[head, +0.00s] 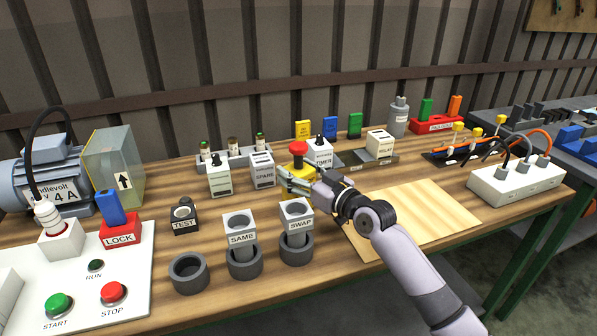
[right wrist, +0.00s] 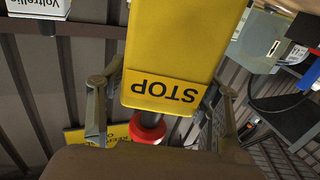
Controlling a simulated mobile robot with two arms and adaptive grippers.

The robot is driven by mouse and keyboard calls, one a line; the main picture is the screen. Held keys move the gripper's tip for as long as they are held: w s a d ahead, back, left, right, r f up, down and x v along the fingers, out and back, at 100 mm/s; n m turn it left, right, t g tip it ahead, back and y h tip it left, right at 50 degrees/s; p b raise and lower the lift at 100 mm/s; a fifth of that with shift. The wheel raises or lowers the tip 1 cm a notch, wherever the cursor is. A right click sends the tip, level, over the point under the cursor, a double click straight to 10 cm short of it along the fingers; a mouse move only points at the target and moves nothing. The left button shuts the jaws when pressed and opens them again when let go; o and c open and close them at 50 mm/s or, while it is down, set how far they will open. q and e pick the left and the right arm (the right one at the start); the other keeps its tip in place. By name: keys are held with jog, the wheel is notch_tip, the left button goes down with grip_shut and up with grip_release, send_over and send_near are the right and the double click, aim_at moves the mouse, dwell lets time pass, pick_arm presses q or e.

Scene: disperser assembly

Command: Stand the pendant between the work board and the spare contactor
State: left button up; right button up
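The pendant is a yellow box with a red mushroom button (head: 299,147) on top, upright in the head view. In the right wrist view the yellow pendant (right wrist: 165,55) appears upside down with its STOP label. My right gripper (head: 285,181) has a finger on either side of the pendant, and both fingertips appear to meet its sides. It hides the pendant's lower part, so contact with the table is unclear. The white SPARE contactor (head: 262,170) stands just left of the pendant. The pale wooden work board (head: 425,215) lies to the right. My left gripper is out of view.
The white TIMER block (head: 320,153) stands close behind the pendant. The SAME (head: 240,228) and SWAP (head: 297,214) blocks stand on grey rings in front. The TEST piece (head: 184,216) is to the left. The work board is mostly bare, with my right arm crossing above it.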

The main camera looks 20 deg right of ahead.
jog(key=shift+o, duration=1.1)
jog(key=shift+r, duration=0.3)
jog(key=p+v, duration=0.2)
jog(key=v, duration=1)
jog(key=shift+s+f, duration=0.1)
jog(key=shift+f, duration=0.05)
